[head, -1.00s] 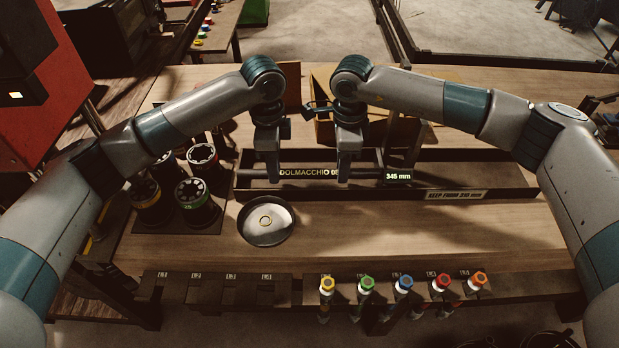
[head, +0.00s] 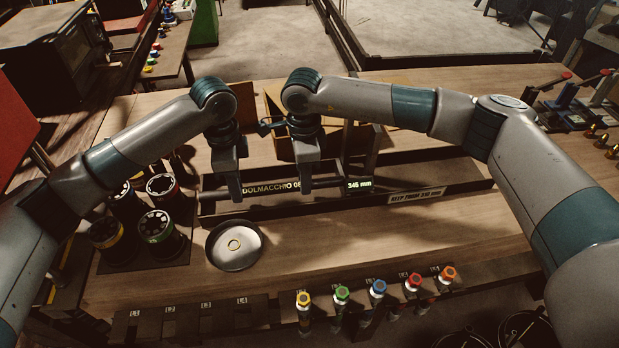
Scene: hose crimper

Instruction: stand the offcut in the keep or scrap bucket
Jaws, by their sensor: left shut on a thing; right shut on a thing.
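The offcut is a dark hose length (head: 325,183) with yellow lettering along it and a small lit tag (head: 359,185) that appears to read 345 or 346 mm at its right end. My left gripper (head: 230,192) is shut on the hose near its left end. My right gripper (head: 308,186) is shut on it nearer the tag. The hose lies roughly level over a long dark tray (head: 450,184); I cannot tell if it touches the tray. The tray's front has a label (head: 416,196) starting "KEEP FROM". My arms partly hide the tan boxes (head: 275,112) behind.
A round metal dish (head: 234,262) with a ring (head: 234,244) sits in front of the tray. Black cylinders (head: 162,240) stand at left. Several colour-capped fittings (head: 378,288) line the front rack. Round dark shapes (head: 525,332) show low at right. Bare bench lies right of the dish.

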